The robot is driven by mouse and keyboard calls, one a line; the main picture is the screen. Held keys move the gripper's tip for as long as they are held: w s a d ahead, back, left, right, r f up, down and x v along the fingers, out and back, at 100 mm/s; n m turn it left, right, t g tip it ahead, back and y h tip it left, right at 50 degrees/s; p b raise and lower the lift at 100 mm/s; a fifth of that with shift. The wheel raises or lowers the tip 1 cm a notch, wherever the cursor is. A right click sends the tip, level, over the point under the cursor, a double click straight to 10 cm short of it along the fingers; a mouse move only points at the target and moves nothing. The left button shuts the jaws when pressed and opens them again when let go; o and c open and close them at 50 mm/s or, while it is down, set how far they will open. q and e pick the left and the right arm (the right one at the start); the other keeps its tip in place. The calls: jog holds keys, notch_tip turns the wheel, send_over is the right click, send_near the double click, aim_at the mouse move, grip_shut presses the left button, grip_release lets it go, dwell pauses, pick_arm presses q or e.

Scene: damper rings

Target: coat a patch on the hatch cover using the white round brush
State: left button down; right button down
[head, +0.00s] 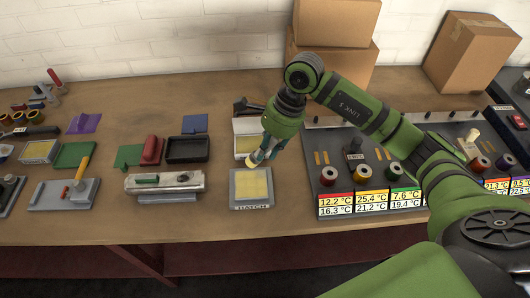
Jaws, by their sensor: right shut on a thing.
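The hatch cover (235,203) is a grey plate lettered "HATCH" with a pale yellowish square on its face, lying near the table's front edge. My right gripper (266,152) is shut on the white round brush (255,160), its pale tip pointing down and left. The tip appears over the back edge of the hatch cover; I cannot tell whether it touches. The gripper hides most of the brush. My left gripper is not in view.
A pale open tray (245,126) stands just behind my right gripper. A grey panel (318,143) with knobs and temperature labels lies to the right. A black tray (187,149) and several tools lie left. Cardboard boxes (333,25) stand at the back.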

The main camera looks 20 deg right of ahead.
jog(key=shift+r, duration=0.8)
jog(key=shift+s+r, duration=0.1)
jog(key=shift+r, duration=0.1)
pick_arm(q)
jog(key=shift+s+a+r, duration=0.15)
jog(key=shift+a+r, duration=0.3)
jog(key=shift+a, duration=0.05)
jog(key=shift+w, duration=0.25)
jog(key=shift+p, duration=0.3)
pick_arm(e)
jog(key=shift+w+a+h, duration=0.25)
jog(key=shift+w+h, duration=0.2)
jog(key=shift+h, duration=0.15)
jog(key=shift+w+a+f+g+h, duration=0.3)
jog(key=shift+g+h, duration=0.2)
jog(key=shift+h, duration=0.2)
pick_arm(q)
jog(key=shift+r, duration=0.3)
pick_arm(e)
jog(key=shift+d+r, duration=0.1)
jog(key=shift+d, duration=0.1)
